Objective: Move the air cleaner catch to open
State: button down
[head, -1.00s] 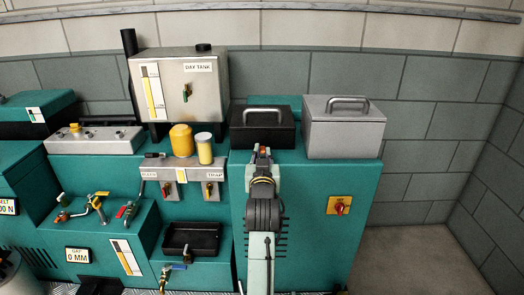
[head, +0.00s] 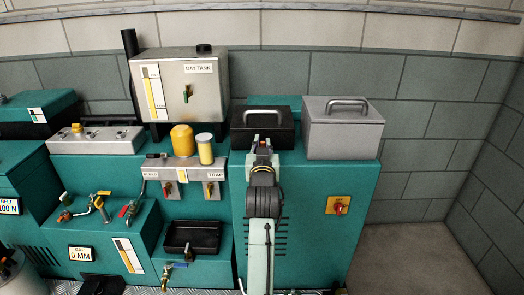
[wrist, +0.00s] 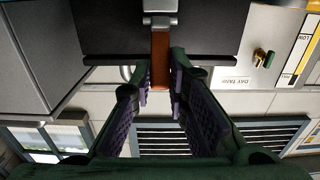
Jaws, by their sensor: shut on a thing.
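The air cleaner appears to be the black box (head: 262,124) with a grey handle, on top of the green cabinet. In the wrist view its dark face (wrist: 110,35) shows upside down. The catch (wrist: 161,55) is a reddish-brown strip hanging from a grey mount at that face. My gripper (wrist: 160,80) has its two dark padded fingers on either side of the strip's end and is shut on it. In the head view my gripper (head: 262,148) is at the front of the black box, and my arm hides the catch there.
A grey box (head: 342,128) with a handle stands close to the right of the black box. A yellow canister (head: 182,141) and the day tank (head: 180,85) stand to the left. A red switch on a yellow plate (head: 338,206) is on the cabinet front.

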jog(key=shift+w+r, duration=0.2)
jog(key=shift+r, duration=0.15)
jog(key=shift+w+r+p, duration=0.4)
jog(key=shift+w, duration=0.3)
jog(key=c, duration=1.5)
grip_release()
jog(key=shift+f, duration=0.1)
jog(key=s+r, duration=0.4)
jog(key=s, duration=0.1)
jog(key=shift+s+r+p, duration=0.2)
jog(key=shift+p, duration=0.15)
